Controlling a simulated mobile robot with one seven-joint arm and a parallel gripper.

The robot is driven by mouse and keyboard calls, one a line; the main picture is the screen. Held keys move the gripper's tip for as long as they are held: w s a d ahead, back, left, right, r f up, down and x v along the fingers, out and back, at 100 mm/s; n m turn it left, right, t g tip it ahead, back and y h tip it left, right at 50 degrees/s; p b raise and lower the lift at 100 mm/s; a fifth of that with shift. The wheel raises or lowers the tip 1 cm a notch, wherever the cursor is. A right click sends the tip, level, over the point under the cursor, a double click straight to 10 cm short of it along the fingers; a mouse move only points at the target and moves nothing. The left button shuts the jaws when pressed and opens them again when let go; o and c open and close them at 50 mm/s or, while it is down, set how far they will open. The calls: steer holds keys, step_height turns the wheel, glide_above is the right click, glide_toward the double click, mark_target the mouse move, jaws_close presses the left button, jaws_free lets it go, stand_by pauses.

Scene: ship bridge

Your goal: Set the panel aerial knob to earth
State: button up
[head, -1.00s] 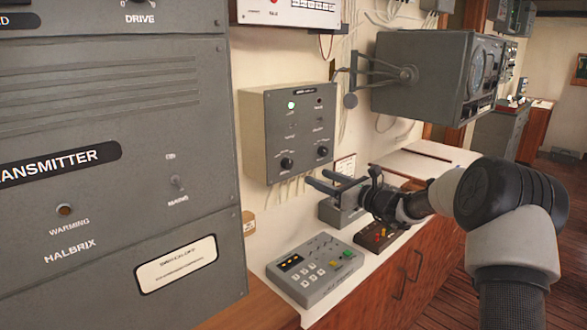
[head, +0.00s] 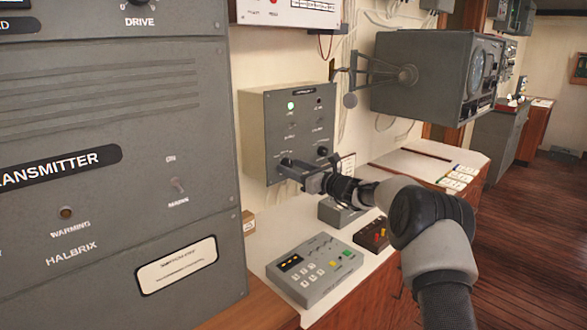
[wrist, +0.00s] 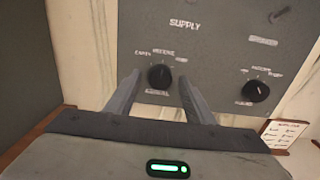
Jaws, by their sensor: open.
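The grey panel (head: 258,112) is on the wall, with a lit green lamp at its upper left. In the wrist view its lower left black knob (wrist: 159,77) has small lettering around it that seems to read earth and receive. I cannot tell its pointer setting for sure. My gripper (head: 285,166) is at this knob and hides most of it in the head view. In the wrist view my gripper (wrist: 158,84) is open, one finger on each side of the knob; I cannot tell whether they touch it.
A second black knob (wrist: 256,91) sits to the right on the same panel. Below, a keypad console (head: 314,270) and a small box with coloured buttons (head: 372,234) stand on the white counter. The large transmitter cabinet (head: 110,200) is close on the left.

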steer(key=c, duration=1.1)
steer(key=shift+f+n+b, duration=0.1)
steer(key=shift+n+b, duration=0.2)
steer(key=shift+b, duration=0.35)
steer(key=shift+f+b, duration=0.1)
steer(key=shift+b, duration=0.3)
steer(key=n+b, duration=0.2)
steer(key=b, duration=0.1)
steer(key=shift+f+n, duration=0.1)
steer(key=shift+n, duration=0.2)
steer(key=n+b, duration=0.3)
steer(key=b, duration=0.1)
steer(key=shift+b, duration=0.4)
steer(key=shift+d+r+n+b, duration=0.1)
steer(key=shift+r+n+b, duration=0.15)
steer(key=shift+n+b, duration=1)
steer(key=shift+r+n, duration=0.1)
steer(key=shift+n, duration=0.15)
